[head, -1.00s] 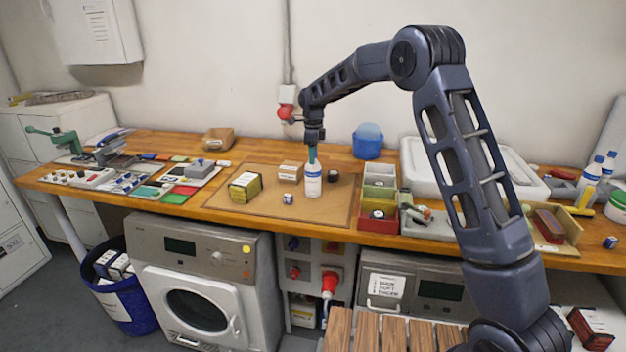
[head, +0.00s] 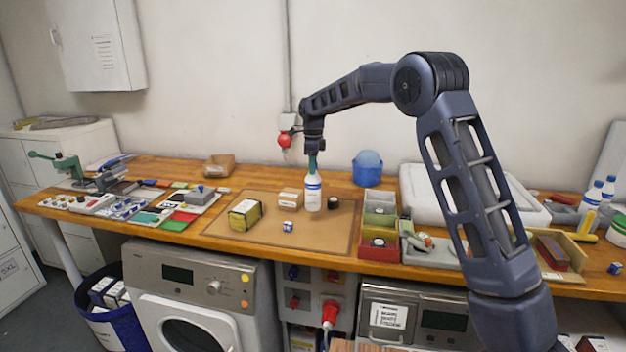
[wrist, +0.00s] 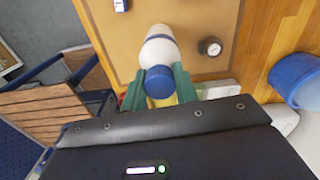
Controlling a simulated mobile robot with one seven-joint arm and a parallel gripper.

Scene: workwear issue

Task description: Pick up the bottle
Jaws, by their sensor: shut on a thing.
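The bottle (head: 312,194) is white with a blue label and a blue cap, which faces the camera in the wrist view (wrist: 159,82). It is upright above the brown mat (head: 270,239) on the wooden bench. My gripper (head: 312,164) comes down from above and is shut on the bottle's top. In the wrist view its green fingers (wrist: 159,90) stand on either side of the cap. The bottle's base appears a little clear of the mat.
A yellow-black box (head: 245,214), a small blue-white box (head: 288,227) and a dark round item (head: 333,202) lie near the bottle. Coloured bins (head: 379,227) and a blue bucket (head: 367,173) stand to the right. More bottles (head: 594,192) stand far right.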

